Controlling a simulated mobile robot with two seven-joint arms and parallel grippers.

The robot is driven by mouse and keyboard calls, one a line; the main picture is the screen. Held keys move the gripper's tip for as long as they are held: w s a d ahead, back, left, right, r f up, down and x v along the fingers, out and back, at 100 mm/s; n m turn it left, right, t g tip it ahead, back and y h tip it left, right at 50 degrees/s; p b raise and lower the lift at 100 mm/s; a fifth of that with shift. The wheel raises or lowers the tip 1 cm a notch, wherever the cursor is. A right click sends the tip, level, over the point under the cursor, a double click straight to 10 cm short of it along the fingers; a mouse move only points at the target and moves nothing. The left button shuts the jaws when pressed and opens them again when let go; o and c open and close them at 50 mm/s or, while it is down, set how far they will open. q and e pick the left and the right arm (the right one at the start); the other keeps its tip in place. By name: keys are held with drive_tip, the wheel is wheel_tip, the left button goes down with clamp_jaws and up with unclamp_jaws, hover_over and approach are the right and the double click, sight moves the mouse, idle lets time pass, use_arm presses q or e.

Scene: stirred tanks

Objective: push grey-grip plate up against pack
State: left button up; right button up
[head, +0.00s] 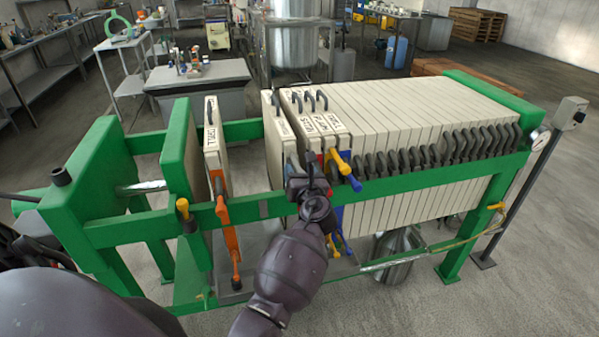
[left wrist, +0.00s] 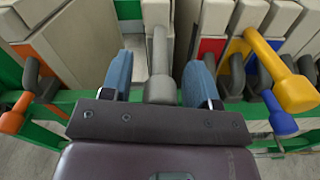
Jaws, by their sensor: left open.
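The grey-grip plate (head: 273,118) is a pale plate with a dark top handle, hanging in the green press frame just left of the pack (head: 400,120). A narrow gap shows between it and the pack's first plate. My left gripper (head: 306,180) is at the front rail by this plate. In the left wrist view, its blue fingers (left wrist: 160,82) are open, one on each side of the grey grip (left wrist: 159,70). I cannot tell whether either finger touches the grip. In the head view my gripper hides the grip. My right gripper is not in view.
An orange-grip plate (head: 212,135) hangs farther left, with an open gap between it and the grey-grip plate. Yellow (head: 342,160) and blue grips stick out from the pack close right of my gripper. The green rail (head: 430,180) runs along the front.

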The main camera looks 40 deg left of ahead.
use_arm(q)
drive_tip(key=shift+w+a, duration=0.1)
drive_tip(key=shift+a, duration=0.05)
clamp_jaws()
drive_tip(key=shift+w+d, duration=1.15)
drive_tip(key=shift+w, duration=0.15)
unclamp_jaws()
drive_tip(key=shift+w+d, duration=0.1)
drive_tip(key=shift+d, duration=0.05)
drive_tip(key=v, duration=1)
drive_tip(key=shift+s+d, duration=0.15)
drive_tip(key=shift+s, duration=0.25)
